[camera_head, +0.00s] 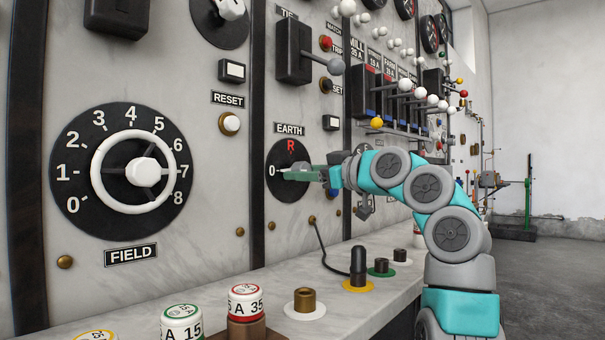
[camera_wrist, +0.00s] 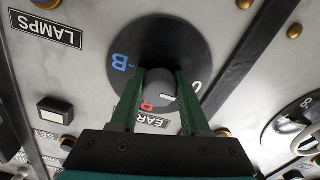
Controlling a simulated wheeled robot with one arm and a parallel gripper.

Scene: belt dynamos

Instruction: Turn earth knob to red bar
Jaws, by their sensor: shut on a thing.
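The EARTH dial (camera_head: 282,192) is a round black plate on the pale panel, with a red R (camera_head: 290,145) at its top and a white 0 at its left. In the wrist view the dial (camera_wrist: 190,45) also shows a blue B. The grey earth knob (camera_wrist: 156,84) sits at its centre, with a white mark on its lower right side that seems to lie between the 0 and the R. My gripper (camera_head: 286,174) has its green fingers shut on the knob, one on each side. In the head view the fingers hide most of the knob.
A large FIELD handwheel (camera_head: 120,171) is on the panel at left. A grey-balled lever (camera_head: 335,66) juts out above the dial. A pale shelf (camera_head: 240,285) below carries fuses (camera_head: 182,324) and sockets. The open floor (camera_head: 550,280) lies at right.

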